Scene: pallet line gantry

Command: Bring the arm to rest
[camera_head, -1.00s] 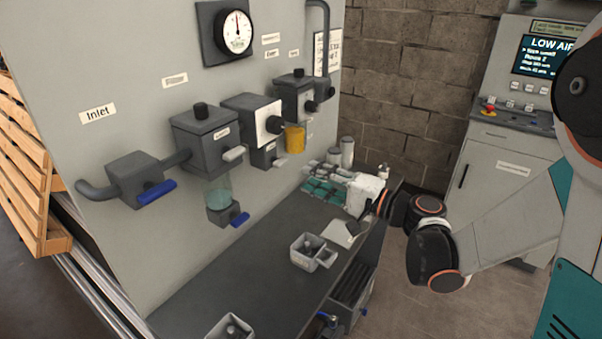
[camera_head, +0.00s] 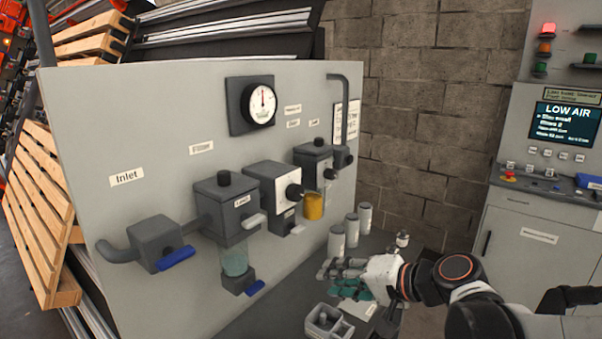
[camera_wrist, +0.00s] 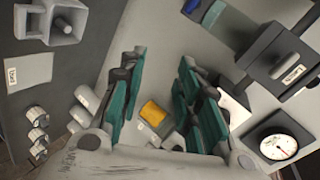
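My arm reaches in from the lower right of the head view. It ends in my gripper (camera_head: 350,280), a white body with teal finger pads, in front of the panel and over the bench. In the wrist view the two teal-padded fingers (camera_wrist: 163,85) stand apart with a clear gap. Nothing shows held between them; a yellow bowl (camera_wrist: 153,113) on the panel appears beyond the gap. The yellow bowl also shows in the head view (camera_head: 314,206).
A grey panel (camera_head: 100,220) carries pipe units, blue handles and a gauge (camera_head: 259,103). White cylinders (camera_head: 336,243) and a grey holder (camera_head: 325,322) stand on the bench near my gripper. A control cabinet (camera_head: 535,235) reading LOW AIR stands right, beyond open floor.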

